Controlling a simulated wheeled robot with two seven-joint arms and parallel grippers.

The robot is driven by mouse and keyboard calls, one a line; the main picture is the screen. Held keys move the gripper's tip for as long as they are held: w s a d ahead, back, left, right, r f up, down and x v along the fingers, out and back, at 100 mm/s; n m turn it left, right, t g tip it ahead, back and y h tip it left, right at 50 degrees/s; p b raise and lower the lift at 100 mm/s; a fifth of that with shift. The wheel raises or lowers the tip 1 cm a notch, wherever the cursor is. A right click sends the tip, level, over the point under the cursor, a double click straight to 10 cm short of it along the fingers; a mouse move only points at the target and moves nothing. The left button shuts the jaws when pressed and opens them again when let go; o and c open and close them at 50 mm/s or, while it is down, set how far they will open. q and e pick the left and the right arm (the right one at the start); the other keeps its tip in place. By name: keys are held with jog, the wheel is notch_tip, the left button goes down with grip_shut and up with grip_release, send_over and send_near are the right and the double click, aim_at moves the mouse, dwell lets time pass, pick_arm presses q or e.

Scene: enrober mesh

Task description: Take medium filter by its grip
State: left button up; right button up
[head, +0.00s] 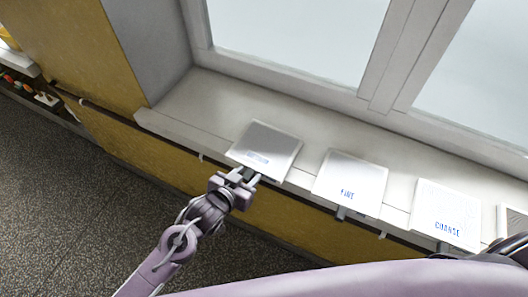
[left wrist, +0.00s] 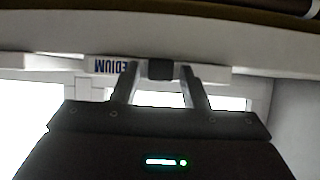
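The medium filter (head: 268,148) is a flat grey square panel with a pale frame, lying on the window sill. In the left wrist view its edge (left wrist: 215,72) carries the upside-down lettering MEDIUM, partly covered by a finger. Its grip (left wrist: 160,69) is a small dark block on the near edge. My left gripper (head: 247,177) is at the filter's front edge. In the left wrist view, the fingers of my left gripper (left wrist: 160,72) are open, one on each side of the grip, with gaps showing. My right gripper does not show.
The filters marked FINE (head: 348,180) and COARSE (head: 445,212) lie to the right on the sill (head: 190,108), their grips sticking out over the front edge. Another panel (head: 514,222) is cut off at the right. The window stands behind; dark floor lies left.

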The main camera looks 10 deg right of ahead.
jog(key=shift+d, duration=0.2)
